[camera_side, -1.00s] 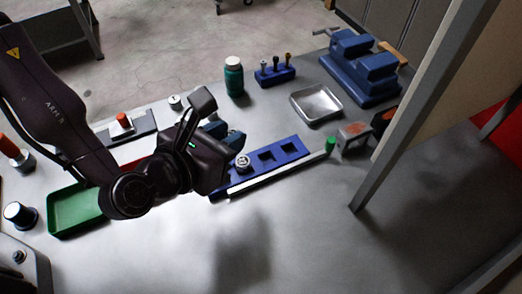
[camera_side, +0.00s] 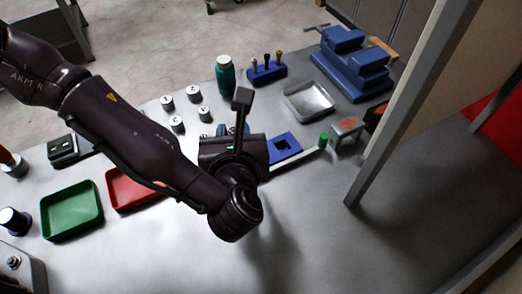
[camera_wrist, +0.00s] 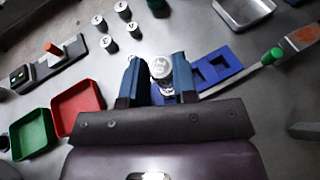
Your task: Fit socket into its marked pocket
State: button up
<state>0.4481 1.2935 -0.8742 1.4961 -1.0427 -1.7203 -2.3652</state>
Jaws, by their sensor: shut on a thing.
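My gripper (camera_wrist: 158,74) shows two blue fingers on either side of a silver, round-topped socket (camera_wrist: 162,67) with a dark mark on it. The fingers are shut on the socket. It sits over or at the left part of the blue pocket rail (camera_wrist: 231,52); I cannot tell how deep it is. Square pockets to its right are empty. In the side view my gripper (camera_side: 236,150) covers the left part of the rail (camera_side: 293,145), and the held socket is hidden.
Several marked sockets (camera_side: 176,123) stand behind the gripper. A red tray (camera_side: 128,190) and a green tray (camera_side: 72,212) lie to the left. A green-tipped bar (camera_side: 323,138) runs along the rail's front. A green bottle (camera_side: 225,78), metal tray (camera_side: 308,100) and blue vise (camera_side: 350,65) stand behind.

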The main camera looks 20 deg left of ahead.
jog(key=w+d+f, duration=0.2)
jog(key=f, duration=0.1)
jog(key=w+d+f, duration=0.1)
jog(key=f, duration=0.1)
jog(key=shift+w+f, duration=0.25)
jog(key=shift+w, duration=0.05)
jog(key=shift+w+d+f, duration=0.1)
jog(key=shift+f, duration=0.8)
jog(key=shift+w+d+f, duration=0.1)
jog(key=shift+f, duration=0.75)
jog(key=shift+f, duration=0.15)
jog(key=o, duration=0.7)
jog(key=shift+c, duration=0.2)
jog(key=v, duration=1.2)
jog(key=shift+r, duration=0.25)
jog(key=shift+a, duration=0.1)
